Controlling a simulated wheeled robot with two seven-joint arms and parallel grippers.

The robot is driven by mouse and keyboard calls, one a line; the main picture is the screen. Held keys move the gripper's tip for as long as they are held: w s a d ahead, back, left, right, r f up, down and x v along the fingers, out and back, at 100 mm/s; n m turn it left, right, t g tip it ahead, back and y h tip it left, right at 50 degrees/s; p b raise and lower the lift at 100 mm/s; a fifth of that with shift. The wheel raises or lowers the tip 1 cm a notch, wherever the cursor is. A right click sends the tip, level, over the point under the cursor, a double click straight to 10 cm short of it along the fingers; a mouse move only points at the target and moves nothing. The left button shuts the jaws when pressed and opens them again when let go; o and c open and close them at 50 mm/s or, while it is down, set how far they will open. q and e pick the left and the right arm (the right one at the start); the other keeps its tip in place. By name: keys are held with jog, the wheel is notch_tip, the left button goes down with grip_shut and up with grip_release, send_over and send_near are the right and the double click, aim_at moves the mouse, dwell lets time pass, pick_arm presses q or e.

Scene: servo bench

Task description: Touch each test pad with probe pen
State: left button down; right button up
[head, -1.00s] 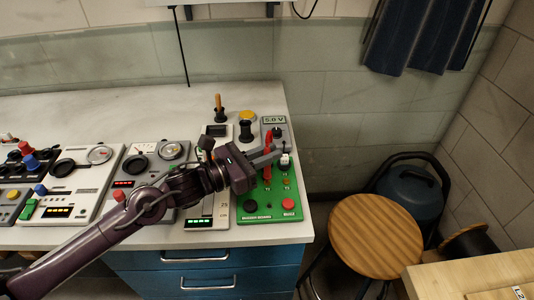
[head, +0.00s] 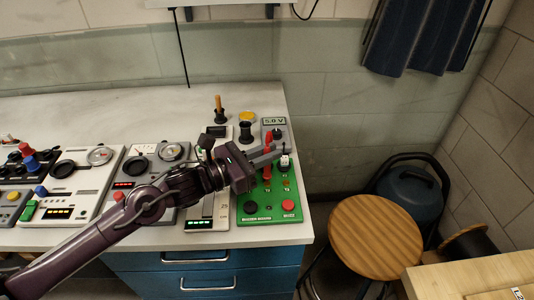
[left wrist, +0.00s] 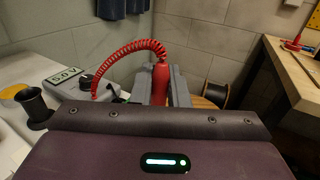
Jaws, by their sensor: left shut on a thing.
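My left gripper (head: 268,155) is shut on the red probe pen (head: 267,171) above the green test board (head: 269,202). In the left wrist view, the red pen (left wrist: 160,82) stands upright between the grey fingers, with a coiled red cord (left wrist: 118,58) running from it to the left. In the head view the pen's lower end is over the upper part of the board, among small pads (head: 285,184). Whether its tip touches a pad cannot be told; my gripper covers part of the board. My right gripper is not in view.
The board has a black knob (head: 250,207) and a red knob (head: 288,205) near its front. A 5.0 V unit (head: 273,122) stands behind it. Several instrument panels fill the bench to the left. A round wooden stool (head: 376,237) stands right of the bench.

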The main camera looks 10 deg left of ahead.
pick_arm(q)
jog(key=shift+r+p, duration=1.1)
jog(key=shift+r, duration=2.1)
notch_tip(320, 180, down, 6)
jog(key=d+n+t+h+b, duration=0.1)
jog(key=d, duration=0.1)
jog(key=shift+w+d+t+h, duration=0.3)
jog(key=shift+w, duration=0.1)
jog(key=shift+f, duration=0.1)
jog(key=shift+f+b, duration=0.65)
jog(key=shift+b, duration=0.65)
dwell(2.3)
jog(key=shift+r, duration=0.15)
